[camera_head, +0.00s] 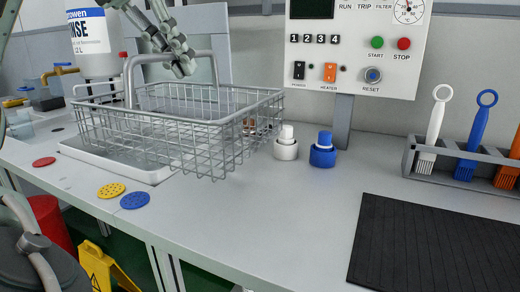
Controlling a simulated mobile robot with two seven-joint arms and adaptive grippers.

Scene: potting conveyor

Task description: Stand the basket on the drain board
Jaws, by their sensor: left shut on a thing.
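The wire basket (165,135) is at the left of the bench, with a tall grey arched handle (130,82). My left gripper (182,68) comes down from the top left and is shut on the top of this handle. The basket is over a pale shallow tray (158,176) and overhangs its right side; I cannot tell whether they touch. A black ribbed board (435,245), which looks like the drain board, lies flat at the lower right, apart from the basket. Its top is bare. My right gripper is not in view.
A white-knobbed fitting (286,145) and a blue one (322,152) stand right of the basket. A control panel (355,45) on a post is behind them. A brush rack (470,178) stands behind the black board. The bench (275,215) between basket and board is clear.

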